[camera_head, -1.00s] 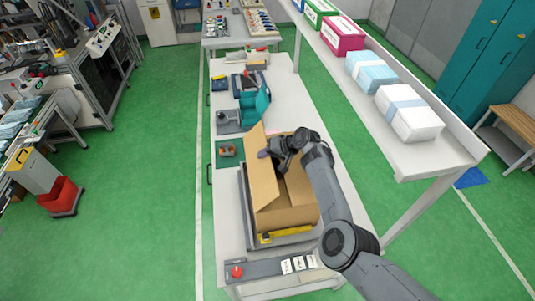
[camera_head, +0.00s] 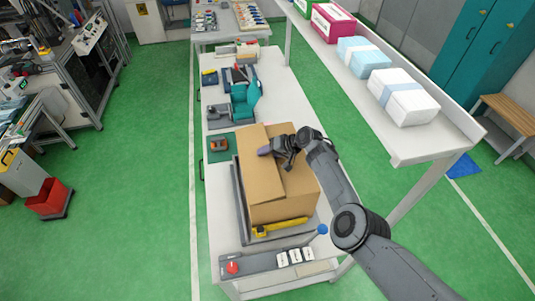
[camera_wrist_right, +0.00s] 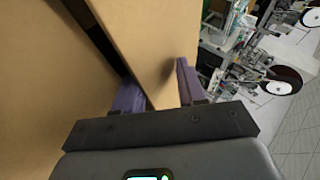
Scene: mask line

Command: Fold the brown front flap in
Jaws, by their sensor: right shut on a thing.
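The brown cardboard box (camera_head: 282,212) stands on the bench, with its top flaps lying mostly inward. A broad flap (camera_head: 255,178) on its left side lies nearly flat over the top. My right gripper (camera_head: 268,151) is low over the top of the box at the flap edges. In the right wrist view, its purple fingers (camera_wrist_right: 157,92) stand on either side of a cardboard flap (camera_wrist_right: 150,40), and a dark gap shows beside the left finger. Which flap is the front one, I cannot tell for sure. The box's inside is mostly hidden. My left gripper is not in view.
A yellow tape tool (camera_head: 280,228) lies in front of the box. A control strip with a red button (camera_head: 232,267) is at the bench's near end. A green tray (camera_head: 221,147) and a teal dispenser (camera_head: 245,100) stand beyond. A shelf with wrapped packs (camera_head: 405,104) runs along the right.

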